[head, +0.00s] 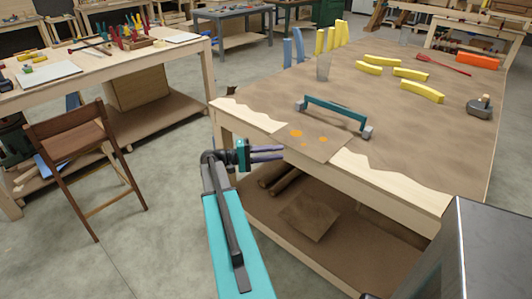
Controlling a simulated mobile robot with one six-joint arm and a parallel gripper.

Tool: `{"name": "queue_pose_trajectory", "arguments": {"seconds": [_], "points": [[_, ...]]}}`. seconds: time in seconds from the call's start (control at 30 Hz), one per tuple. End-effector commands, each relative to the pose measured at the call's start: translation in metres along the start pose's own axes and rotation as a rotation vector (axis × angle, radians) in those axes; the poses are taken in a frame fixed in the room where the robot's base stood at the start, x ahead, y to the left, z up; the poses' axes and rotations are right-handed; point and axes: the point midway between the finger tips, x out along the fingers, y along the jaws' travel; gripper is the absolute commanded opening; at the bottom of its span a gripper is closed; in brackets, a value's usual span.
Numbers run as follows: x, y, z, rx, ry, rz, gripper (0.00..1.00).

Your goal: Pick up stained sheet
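The stained sheet (314,148) is a flat brown piece with orange spots. It lies at the near edge of the big workbench and appears to stick out a little past that edge. My gripper (283,153) comes from the left, its two purple-grey fingers pointing right at the sheet's near left side. A narrow gap shows between the fingers, and nothing is seen held in it. The fingertips look close to the sheet's overhanging edge; I cannot tell whether they touch it.
A teal-barred tool with grey ends (338,110) stands just behind the sheet on the workbench (420,150). A clear cup (323,67), yellow curved pieces (422,91) and a grey tool (480,106) lie farther back. A brown chair (75,135) stands left. A lower shelf (300,240) is below.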

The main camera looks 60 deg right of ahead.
Motion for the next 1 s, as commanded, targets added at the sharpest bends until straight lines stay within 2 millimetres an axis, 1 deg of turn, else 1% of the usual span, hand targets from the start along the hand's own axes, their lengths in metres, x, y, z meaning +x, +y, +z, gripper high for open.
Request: {"name": "queue_pose_trajectory", "arguments": {"seconds": [0.03, 0.3, 0.5, 0.7, 1.0], "points": [[0.007, 0.002, 0.001, -0.001, -0.002, 0.0, 0.24], [0.042, 0.001, 0.001, -0.002, -0.001, -0.001, 0.24], [0.062, 0.001, 0.0, -0.001, 0.0, 0.0, 0.24], [0.071, 0.0, 0.0, -0.001, 0.001, 0.0, 0.24], [0.072, -0.001, 0.0, -0.001, 0.002, 0.0, 0.24]]}}
